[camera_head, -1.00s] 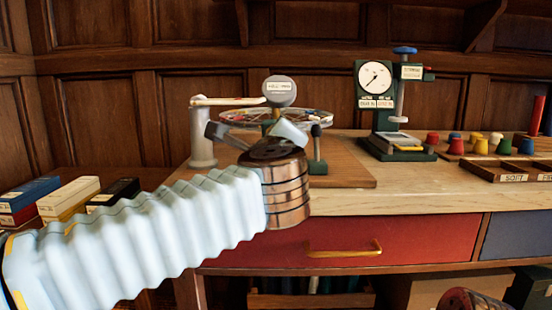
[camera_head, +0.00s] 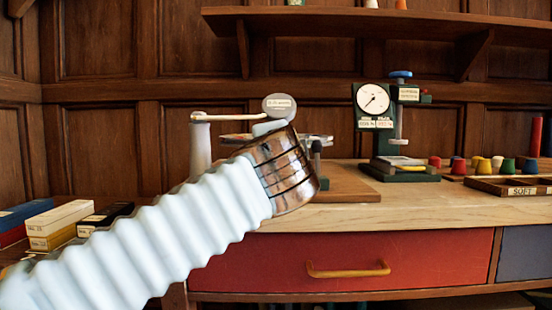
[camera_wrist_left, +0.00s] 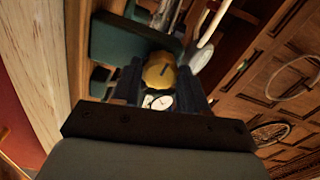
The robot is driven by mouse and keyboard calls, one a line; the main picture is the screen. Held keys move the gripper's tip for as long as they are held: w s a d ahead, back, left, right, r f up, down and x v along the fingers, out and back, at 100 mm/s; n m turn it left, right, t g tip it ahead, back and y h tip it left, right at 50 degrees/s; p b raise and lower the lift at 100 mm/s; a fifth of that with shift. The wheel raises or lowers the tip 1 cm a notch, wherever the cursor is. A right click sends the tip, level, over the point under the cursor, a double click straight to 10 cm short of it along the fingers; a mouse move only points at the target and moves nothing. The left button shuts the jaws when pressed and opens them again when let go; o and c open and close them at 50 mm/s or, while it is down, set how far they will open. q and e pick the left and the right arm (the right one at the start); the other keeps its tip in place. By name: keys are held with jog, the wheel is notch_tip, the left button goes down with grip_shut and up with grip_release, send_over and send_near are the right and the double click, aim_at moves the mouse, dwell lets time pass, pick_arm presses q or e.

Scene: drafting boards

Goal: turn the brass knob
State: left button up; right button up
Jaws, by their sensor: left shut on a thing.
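The brass knob (camera_wrist_left: 160,72), round and yellow with a dark slot-like mark, sits between the two dark fingers of my left gripper (camera_wrist_left: 163,84) in the left wrist view. The gripper is shut on it. A small white dial (camera_wrist_left: 158,102) shows just below the knob there. In the head view my left gripper (camera_head: 268,127) is mostly hidden behind my copper-coloured wrist, and the knob is hidden too. A stand with an oval label plate (camera_head: 279,105) rises just behind the gripper. My right gripper is not in view.
A green dial gauge stand (camera_head: 373,98) stands on the bench (camera_head: 430,200) to the right. Several coloured pegs (camera_head: 480,166) and a labelled tray (camera_head: 515,188) lie farther right. Small boxes (camera_head: 60,218) sit at left. A red drawer (camera_head: 400,247) is below.

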pick_arm(q)
jog(key=shift+f+n, duration=0.1)
jog(key=shift+n, duration=0.3)
jog(key=o, duration=1.1)
jog(key=shift+c, duration=0.2)
jog(key=s+b, duration=0.1)
jog(key=s, duration=1.2)
jog(key=shift+s, duration=0.4)
